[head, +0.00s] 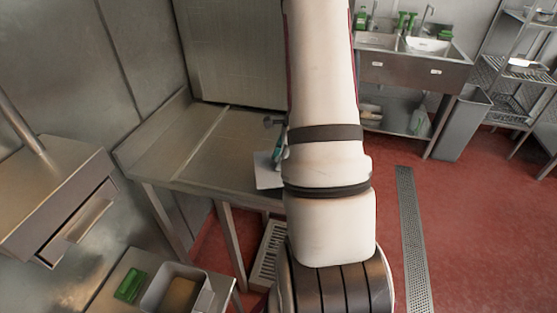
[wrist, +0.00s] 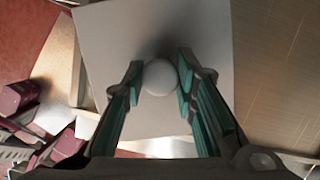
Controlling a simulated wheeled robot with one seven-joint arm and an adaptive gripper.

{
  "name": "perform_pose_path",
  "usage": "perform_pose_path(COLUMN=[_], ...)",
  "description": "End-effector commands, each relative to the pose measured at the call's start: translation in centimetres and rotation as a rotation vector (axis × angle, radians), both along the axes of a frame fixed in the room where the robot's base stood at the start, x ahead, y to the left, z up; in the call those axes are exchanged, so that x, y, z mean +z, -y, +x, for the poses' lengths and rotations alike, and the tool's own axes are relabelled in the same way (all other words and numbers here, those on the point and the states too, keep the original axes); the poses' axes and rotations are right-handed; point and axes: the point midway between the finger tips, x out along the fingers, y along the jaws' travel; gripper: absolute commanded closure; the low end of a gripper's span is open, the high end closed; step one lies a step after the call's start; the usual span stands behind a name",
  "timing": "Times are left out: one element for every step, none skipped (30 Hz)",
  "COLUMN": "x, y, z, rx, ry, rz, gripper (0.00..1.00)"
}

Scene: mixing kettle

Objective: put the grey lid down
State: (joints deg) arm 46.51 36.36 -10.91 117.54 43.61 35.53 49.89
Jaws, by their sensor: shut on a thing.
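The grey lid (wrist: 205,40) fills the middle of the wrist view as a flat, pale square with a round knob (wrist: 159,78) at its centre. My gripper (wrist: 159,80) has its two teal-padded fingers closed on this knob, one on each side. In the head view a corner of the lid (head: 267,172) shows just left of my arm, over the front part of the steel table (head: 225,155). A bit of my gripper shows beside it; my arm hides the rest. I cannot tell whether the lid touches the table.
A tall steel panel (head: 235,50) stands at the table's back. The table's left part is bare. A lower stand at bottom left holds an open container (head: 178,290) and a green object (head: 131,285). A sink unit (head: 412,62) and a grey bin (head: 462,122) stand at the right.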

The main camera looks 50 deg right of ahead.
Motion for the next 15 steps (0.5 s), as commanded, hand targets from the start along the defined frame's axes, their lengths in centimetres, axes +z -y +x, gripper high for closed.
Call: perform_pose_path(x=[0.0,-0.1,-0.1,-0.2,-0.2,-0.2,-0.2,-0.2,-0.3,-0.8,-1.3,-1.9,-2.3,-2.6,-3.0], y=[0.4,0.5,0.7,0.8,0.9,1.0,1.1,1.3,1.5,1.4,1.4,1.4,1.4,1.4,1.4], z=[0.6,0.9,1.3,1.4,1.6,1.8,1.9,2.2,2.6,2.4,2.3,2.3,2.3,2.3,2.3], rx=[0.003,0.002,0.002,0.003,0.001,0.001,0.001,0.001,0.002,0.001,0.000,-0.001,-0.001,0.000,0.000], ry=[-0.001,-0.001,0.000,-0.001,0.000,0.000,0.000,0.000,0.000,-0.002,-0.003,-0.003,-0.003,-0.002,-0.002], rz=[-0.001,0.000,0.000,0.001,0.001,0.001,0.000,0.001,0.000,0.003,0.004,0.005,0.005,0.005,0.003], gripper=[1.00,1.00,1.00,1.00,1.00,1.00,1.00,1.00,1.00,1.00,1.00,1.00,1.00,1.00,1.00])
